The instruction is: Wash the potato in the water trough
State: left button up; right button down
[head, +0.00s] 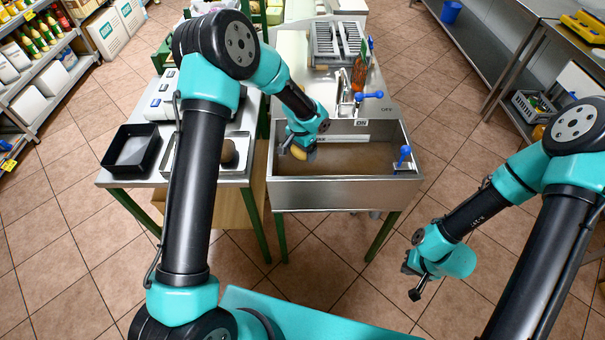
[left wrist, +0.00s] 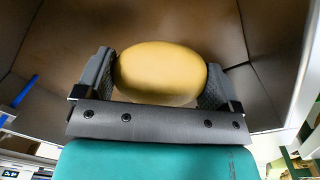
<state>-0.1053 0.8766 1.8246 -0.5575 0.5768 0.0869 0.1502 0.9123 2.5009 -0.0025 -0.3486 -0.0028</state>
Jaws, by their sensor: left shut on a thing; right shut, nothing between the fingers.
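The potato (left wrist: 160,72) is yellow and oval, held between the two fingers of my left gripper (left wrist: 158,80) in the left wrist view. In the head view the potato (head: 299,152) shows as a small yellow shape under my left gripper (head: 296,148), at the left end of the trough. The water trough (head: 345,193) is a steel basin with brownish contents. I cannot tell whether the potato touches the water. My right gripper (head: 412,284) is shut and empty, out over the floor right of the trough.
A blue-handled tap (head: 358,97) stands at the trough's back edge, and a blue lever (head: 403,155) is at its right side. A black tray (head: 131,150) and a metal tray (head: 232,152) sit on the left table. A dish rack (head: 335,45) is behind.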

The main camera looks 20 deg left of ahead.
pick_arm(q)
notch_tip(320, 180, up, 11)
jog(key=shift+f, duration=0.1)
dwell(0.6)
dwell(1.1)
